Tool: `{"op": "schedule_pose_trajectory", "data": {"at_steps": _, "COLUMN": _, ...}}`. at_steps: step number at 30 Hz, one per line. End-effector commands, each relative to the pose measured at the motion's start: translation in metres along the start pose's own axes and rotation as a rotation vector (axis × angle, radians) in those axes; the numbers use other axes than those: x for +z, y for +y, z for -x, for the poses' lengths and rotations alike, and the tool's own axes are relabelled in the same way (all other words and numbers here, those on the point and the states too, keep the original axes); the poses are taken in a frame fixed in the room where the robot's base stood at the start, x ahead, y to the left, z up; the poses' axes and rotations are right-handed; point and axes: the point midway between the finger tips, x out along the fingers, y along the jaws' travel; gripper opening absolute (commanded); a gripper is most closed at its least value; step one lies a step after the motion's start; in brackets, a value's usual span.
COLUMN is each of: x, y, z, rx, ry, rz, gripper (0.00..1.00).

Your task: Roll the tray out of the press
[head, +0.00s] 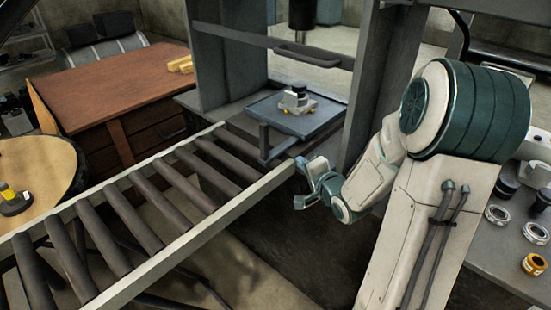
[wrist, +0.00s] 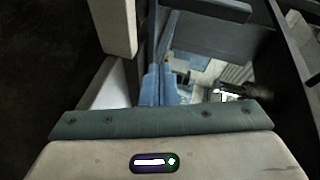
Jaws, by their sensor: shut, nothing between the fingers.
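The tray (head: 330,112) is a flat blue-grey plate lying level inside the press frame (head: 225,60), at the far end of the roller track. A dark upright post with a bar (head: 264,140) stands at its near edge. A small light-and-dark part (head: 297,98) with yellow bits sits on the tray. My gripper (head: 301,162) is shut and empty, just outside the track's right rail, to the right of the post and apart from it. In the wrist view, its blue fingers (wrist: 160,84) are together; a blue-grey strip beyond them cannot be identified surely.
The roller track (head: 150,205) runs from the press toward the lower left, and its rollers are clear. A press upright (head: 372,90) stands close behind my arm. A wooden desk (head: 120,85) and a round table (head: 40,170) are left. Rings and parts lie on a bench (head: 490,255) at right.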

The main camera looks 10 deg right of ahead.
Motion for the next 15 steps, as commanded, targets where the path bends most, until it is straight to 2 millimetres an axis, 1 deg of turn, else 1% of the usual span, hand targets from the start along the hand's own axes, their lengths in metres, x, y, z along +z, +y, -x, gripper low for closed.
{"op": "schedule_pose_trajectory", "data": {"at_steps": 1, "x": 0.0, "y": 0.009, "z": -0.002, "rx": -0.048, "ry": -0.003, "rz": -0.067, "gripper": 0.0}}
{"op": "schedule_pose_trajectory", "data": {"at_steps": 6, "x": -0.001, "y": 0.006, "z": -0.001, "rx": -0.176, "ry": -0.024, "rz": -0.215, "gripper": 0.0}}
{"op": "schedule_pose_trajectory", "data": {"at_steps": 10, "x": -0.002, "y": 0.003, "z": -0.003, "rx": -0.209, "ry": -0.031, "rz": -0.252, "gripper": 0.0}}
{"op": "schedule_pose_trajectory", "data": {"at_steps": 13, "x": -0.001, "y": 0.0, "z": -0.013, "rx": -0.213, "ry": -0.034, "rz": -0.254, "gripper": 0.0}}
{"op": "schedule_pose_trajectory", "data": {"at_steps": 15, "x": -0.001, "y": -0.002, "z": -0.025, "rx": -0.211, "ry": -0.034, "rz": -0.254, "gripper": 0.0}}
